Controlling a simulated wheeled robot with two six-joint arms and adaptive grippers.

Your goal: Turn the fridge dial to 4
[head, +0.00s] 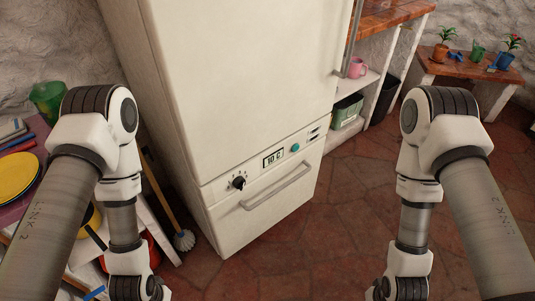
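The fridge (240,75) is cream white and stands in the middle of the head view. Its control panel runs across the front above a drawer. The black dial (239,183) is at the panel's left end, with small marks around it that are too small to read. A display (273,158) to its right reads about 10 C. My two arms reach down on either side of the fridge, well apart from the dial. Both grippers are out of view below the bottom edge.
A drawer handle (278,187) sticks out below the dial. A broom (183,240) stands at the fridge's left, beside a table with a yellow plate (15,174). A shelf with a pink mug (357,67) is at the right. The tiled floor (330,235) in front is clear.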

